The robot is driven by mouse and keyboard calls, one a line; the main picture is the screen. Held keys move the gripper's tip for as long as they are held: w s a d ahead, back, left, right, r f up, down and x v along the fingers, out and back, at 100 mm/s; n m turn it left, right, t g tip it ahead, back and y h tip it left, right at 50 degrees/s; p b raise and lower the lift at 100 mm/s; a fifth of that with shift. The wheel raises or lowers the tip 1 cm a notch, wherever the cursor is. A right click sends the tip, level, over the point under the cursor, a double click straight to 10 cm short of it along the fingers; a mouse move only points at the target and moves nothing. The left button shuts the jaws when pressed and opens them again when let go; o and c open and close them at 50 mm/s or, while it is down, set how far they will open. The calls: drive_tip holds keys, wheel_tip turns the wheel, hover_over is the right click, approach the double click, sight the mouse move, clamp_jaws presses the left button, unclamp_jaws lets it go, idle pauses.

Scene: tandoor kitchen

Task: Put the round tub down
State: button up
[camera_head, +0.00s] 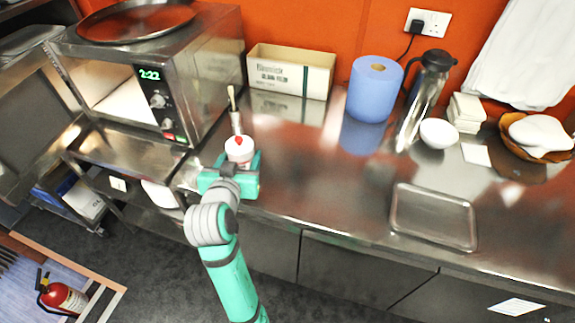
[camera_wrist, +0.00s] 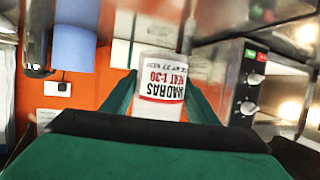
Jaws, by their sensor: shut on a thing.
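The round tub (camera_head: 239,148) is white with a red spot on its lid. In the wrist view the tub (camera_wrist: 160,85) carries a printed label with black letters and a red band, which appears upside down. My gripper (camera_head: 237,163) is shut on the tub, with one green finger on either side of it. The gripper is at the left part of the steel counter (camera_head: 310,180), near its front edge. Whether the tub's base touches the counter is hidden by my gripper.
A microwave (camera_head: 165,90) with its door open stands left of my gripper. A brush-like tool (camera_head: 235,112) is just behind the tub. A box (camera_head: 290,72), blue roll (camera_head: 375,90), jug (camera_head: 425,95) and white bowl (camera_head: 438,133) stand farther back. A metal tray (camera_head: 432,215) lies right. The middle counter is clear.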

drive_tip(key=w+d+f, duration=0.2)
drive_tip(key=d+f, duration=0.1)
drive_tip(key=w+d+f, duration=0.3)
drive_tip(key=d, duration=0.1)
drive_tip(key=w+d+f, duration=0.2)
drive_tip(key=d+f, duration=0.1)
drive_tip(key=d, duration=0.1)
drive_tip(key=shift+w, duration=0.2)
drive_tip(key=shift+w+d+f, duration=0.1)
drive_tip(key=shift+d+f, duration=0.05)
drive_tip(key=shift+d, duration=0.05)
drive_tip(key=shift+w+d+f, duration=0.1)
drive_tip(key=shift+f, duration=0.8)
drive_tip(key=shift+w+d+f, duration=0.1)
drive_tip(key=shift+f, duration=0.8)
drive_tip(key=shift+f, duration=0.1)
drive_tip(key=o, duration=1.3)
drive_tip(key=shift+f, duration=0.1)
drive_tip(key=shift+c, duration=0.2)
drive_tip(key=v, duration=1.2)
drive_tip(key=shift+r, duration=0.2)
